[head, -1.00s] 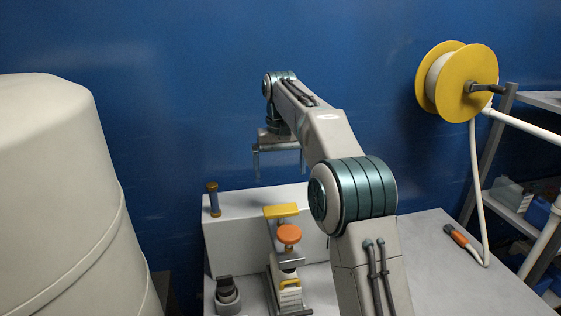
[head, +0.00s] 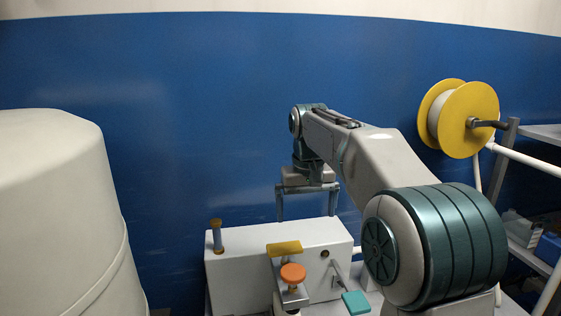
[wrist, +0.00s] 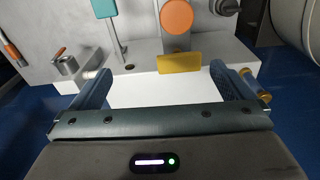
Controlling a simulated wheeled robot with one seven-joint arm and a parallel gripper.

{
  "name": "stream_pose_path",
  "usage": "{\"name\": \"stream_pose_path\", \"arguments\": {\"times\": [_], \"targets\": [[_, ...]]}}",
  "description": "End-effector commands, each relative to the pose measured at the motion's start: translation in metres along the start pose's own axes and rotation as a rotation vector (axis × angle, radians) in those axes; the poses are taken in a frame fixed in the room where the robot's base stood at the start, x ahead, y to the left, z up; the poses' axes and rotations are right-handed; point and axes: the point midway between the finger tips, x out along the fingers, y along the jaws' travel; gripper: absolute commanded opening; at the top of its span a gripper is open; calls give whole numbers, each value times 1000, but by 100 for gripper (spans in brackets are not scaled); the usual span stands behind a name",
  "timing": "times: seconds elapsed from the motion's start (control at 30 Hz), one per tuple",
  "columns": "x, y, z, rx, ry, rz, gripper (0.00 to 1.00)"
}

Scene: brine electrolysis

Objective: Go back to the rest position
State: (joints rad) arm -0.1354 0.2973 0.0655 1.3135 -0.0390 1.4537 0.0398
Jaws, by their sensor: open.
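My gripper (head: 308,205) is open and empty in the head view. Its two fingers point down just above the far part of the white box (head: 235,268). In the wrist view my gripper (wrist: 165,85) shows both fingers wide apart, with nothing between them but the white box top (wrist: 150,92) below. The upper arm link and its large teal joint fill the right of the head view and hide part of the bench.
An orange knob (head: 292,273) and a yellow plate (head: 284,248) stand in front of the box. A teal-handled lever (head: 355,302) is right of them. A large pale tank (head: 60,210) is left; a yellow reel (head: 468,118) is right.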

Motion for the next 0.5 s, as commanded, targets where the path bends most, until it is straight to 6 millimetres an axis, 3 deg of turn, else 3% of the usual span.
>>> {"name": "stream_pose_path", "arguments": {"times": [0.03,0.23,0.5], "targets": [[-3,6,18,9,13,3,100],[2,23,83,41,60,9,100],[32,38,181,91,124,13,100]]}}
